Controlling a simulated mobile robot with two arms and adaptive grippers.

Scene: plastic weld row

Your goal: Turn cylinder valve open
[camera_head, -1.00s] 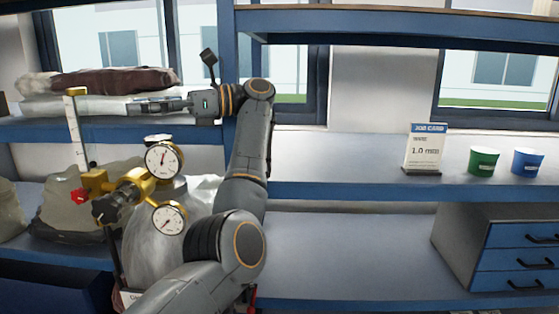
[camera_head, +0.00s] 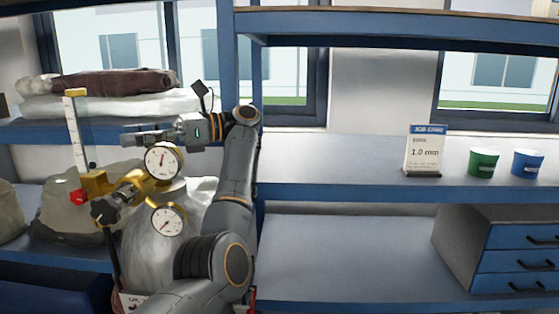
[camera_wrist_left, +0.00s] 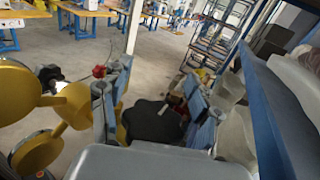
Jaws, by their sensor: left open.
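The gas cylinder (camera_head: 140,250) is a grey rounded bottle at lower left in the head view, with a brass regulator (camera_head: 128,190) and two white dial gauges (camera_head: 162,161). A black lobed handwheel (camera_wrist_left: 155,122), seemingly the cylinder valve, shows in the left wrist view between and beyond my fingers. It is hidden in the head view. My left gripper (camera_head: 135,137) is open, pointing left just above the upper gauge. It also shows in the left wrist view (camera_wrist_left: 152,110), with its fingers apart to either side of the handwheel; contact cannot be told. My right gripper is not in view.
A red flow-meter knob (camera_head: 77,197) and a black regulator knob (camera_head: 103,212) stick out left of the cylinder. Folded sacks (camera_head: 110,85) lie on the shelf behind. A job card (camera_head: 425,152), green cup (camera_head: 484,162) and blue cup (camera_head: 528,163) stand at right.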

